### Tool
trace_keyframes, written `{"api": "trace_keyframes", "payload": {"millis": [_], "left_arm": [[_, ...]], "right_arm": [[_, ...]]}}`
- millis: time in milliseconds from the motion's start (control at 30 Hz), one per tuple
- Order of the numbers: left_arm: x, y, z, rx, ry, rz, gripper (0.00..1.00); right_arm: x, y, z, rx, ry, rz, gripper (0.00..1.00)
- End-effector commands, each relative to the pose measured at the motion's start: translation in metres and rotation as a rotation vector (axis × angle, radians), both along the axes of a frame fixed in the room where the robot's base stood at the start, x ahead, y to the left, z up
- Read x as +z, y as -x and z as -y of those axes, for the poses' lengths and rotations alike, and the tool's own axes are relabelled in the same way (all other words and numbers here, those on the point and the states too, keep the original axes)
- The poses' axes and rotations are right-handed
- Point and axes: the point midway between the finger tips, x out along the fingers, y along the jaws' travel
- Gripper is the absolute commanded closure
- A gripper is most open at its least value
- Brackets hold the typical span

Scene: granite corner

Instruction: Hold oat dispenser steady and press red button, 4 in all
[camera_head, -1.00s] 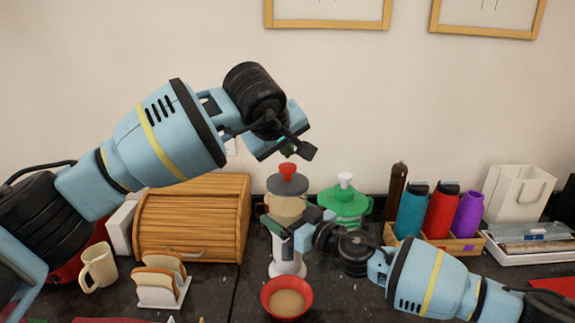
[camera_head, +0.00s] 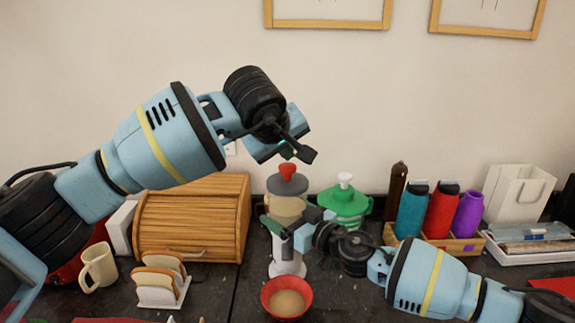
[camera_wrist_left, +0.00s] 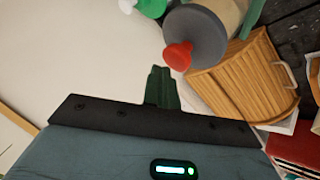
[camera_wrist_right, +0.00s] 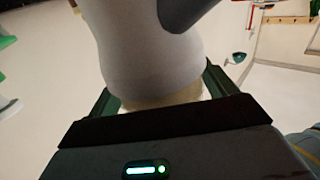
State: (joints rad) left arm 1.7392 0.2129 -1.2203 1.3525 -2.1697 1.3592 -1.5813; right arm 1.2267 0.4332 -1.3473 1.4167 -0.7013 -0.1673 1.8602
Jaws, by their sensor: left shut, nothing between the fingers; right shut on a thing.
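The oat dispenser (camera_head: 285,206) stands upright in the middle of the counter, with a grey lid (camera_head: 277,186) and a red button (camera_head: 288,171) on top. The button also shows in the left wrist view (camera_wrist_left: 178,56). My right gripper (camera_head: 289,226) is shut around the dispenser's body below the lid; its fingers flank the pale body in the right wrist view (camera_wrist_right: 145,60). My left gripper (camera_head: 307,155) is shut and empty, just above and slightly right of the button, apart from it. A red bowl (camera_head: 270,305) holding oats stands in front of the dispenser's base.
A green dispenser-like container (camera_head: 345,204) stands close behind to the right. A wooden bread box (camera_head: 190,220), a toast rack (camera_head: 158,294) and a cream mug (camera_head: 98,268) are at left. Bottles in a wooden crate (camera_head: 452,246) stand at right.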

Motion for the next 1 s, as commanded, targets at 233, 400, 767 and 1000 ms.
{"api": "trace_keyframes", "payload": {"millis": [233, 400, 767, 1000], "left_arm": [[-0.0031, -0.0002, -0.0001, 0.001, 0.001, 0.000, 1.00], [-0.0032, -0.0001, 0.0000, 0.001, 0.001, 0.000, 1.00], [-0.0063, -0.0001, 0.0000, 0.001, 0.001, 0.000, 1.00], [-0.0090, -0.0002, -0.0001, 0.001, 0.000, -0.002, 1.00]], "right_arm": [[-0.0007, -0.0001, 0.0003, -0.001, 0.001, -0.001, 0.62], [-0.0007, -0.0001, 0.0003, -0.001, 0.001, -0.001, 0.62], [-0.0007, -0.0001, 0.0002, 0.000, 0.001, -0.001, 0.62], [-0.0007, -0.0001, 0.0002, 0.000, 0.001, -0.001, 0.62]]}}
